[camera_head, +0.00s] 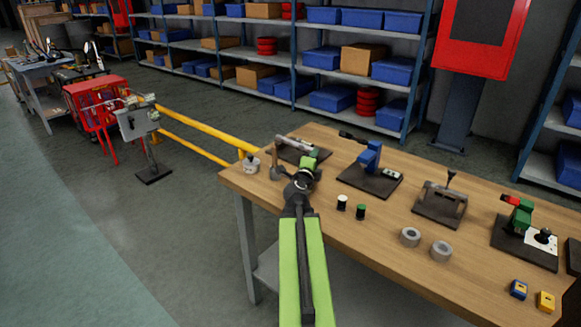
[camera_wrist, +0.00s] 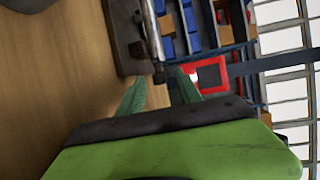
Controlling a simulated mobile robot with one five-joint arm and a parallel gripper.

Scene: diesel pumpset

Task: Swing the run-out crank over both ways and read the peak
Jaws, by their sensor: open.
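A bench device with a silver shaft (camera_head: 293,143) on a dark base stands at the back left corner of the wooden table (camera_head: 400,255). My gripper (camera_head: 310,161) is in front of it and hides part of it. In the wrist view a dark base plate (camera_wrist: 124,36) carries a grey shaft (camera_wrist: 151,30), whose dark end lies just beyond the gap between my open green fingers (camera_wrist: 159,76). Nothing is between the fingers, and contact cannot be told. I cannot tell which part is the crank, and no dial reading is legible.
A blue device (camera_head: 369,156), a grey fixture (camera_head: 441,200) and a green device (camera_head: 521,216) stand to the right. White (camera_head: 342,202) and green (camera_head: 361,211) small cylinders and grey rings (camera_head: 410,236) are nearby. A yellow rail (camera_head: 195,150) runs left of the table.

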